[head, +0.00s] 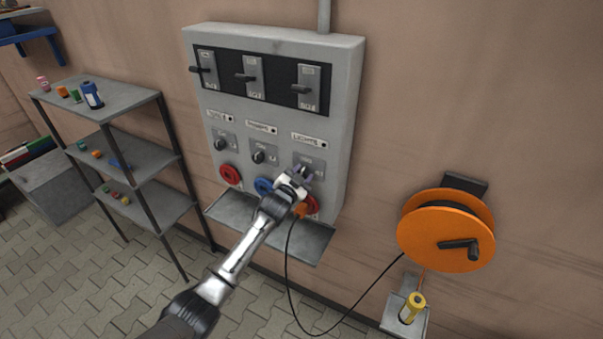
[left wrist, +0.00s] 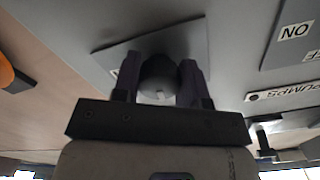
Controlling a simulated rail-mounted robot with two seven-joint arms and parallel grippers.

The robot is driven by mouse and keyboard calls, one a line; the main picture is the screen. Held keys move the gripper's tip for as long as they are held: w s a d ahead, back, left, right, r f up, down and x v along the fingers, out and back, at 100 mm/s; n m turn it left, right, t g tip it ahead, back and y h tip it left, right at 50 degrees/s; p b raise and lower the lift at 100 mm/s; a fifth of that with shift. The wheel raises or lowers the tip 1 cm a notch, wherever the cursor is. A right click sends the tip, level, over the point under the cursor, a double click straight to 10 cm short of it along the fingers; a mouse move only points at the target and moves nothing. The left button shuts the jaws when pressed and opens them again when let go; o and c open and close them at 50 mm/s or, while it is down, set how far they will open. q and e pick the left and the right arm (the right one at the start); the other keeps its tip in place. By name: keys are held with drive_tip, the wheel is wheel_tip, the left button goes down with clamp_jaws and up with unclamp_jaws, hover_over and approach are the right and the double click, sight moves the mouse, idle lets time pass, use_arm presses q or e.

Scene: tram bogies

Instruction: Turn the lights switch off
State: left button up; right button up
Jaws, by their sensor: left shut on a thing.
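A grey control box (head: 350,110) hangs on the wall. Its lower row has three rotary switches; the rightmost, under the LIGHTS label (head: 304,138), is the lights switch. My left gripper (head: 303,174) is in front of that switch and covers most of its knob. In the left wrist view my left gripper (left wrist: 160,85) has its two fingers shut on the round dark knob of the lights switch (left wrist: 160,72), one on each side. A pale mark shows on the knob. The switch's plate (left wrist: 112,50) shows behind it; its ON/OFF lettering is hidden. My right gripper is not in view.
An orange plug (head: 300,210) sits by the right red socket just below my gripper; its black cable (head: 291,275) runs to an orange reel (head: 440,232). A tray (head: 313,243) juts out below. Three levers are above. A shelf (head: 140,98) stands left.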

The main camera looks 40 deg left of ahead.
use_arm(q)
drive_tip(key=shift+n, duration=0.6)
drive_tip(key=o, duration=0.9)
drive_tip(key=shift+s+d, duration=0.45)
drive_tip(key=shift+s, duration=1.8)
drive_tip(key=shift+s+d, duration=0.4)
drive_tip(key=shift+s, duration=1.9)
drive_tip(key=shift+s+d, duration=0.45)
drive_tip(key=shift+s, duration=1.8)
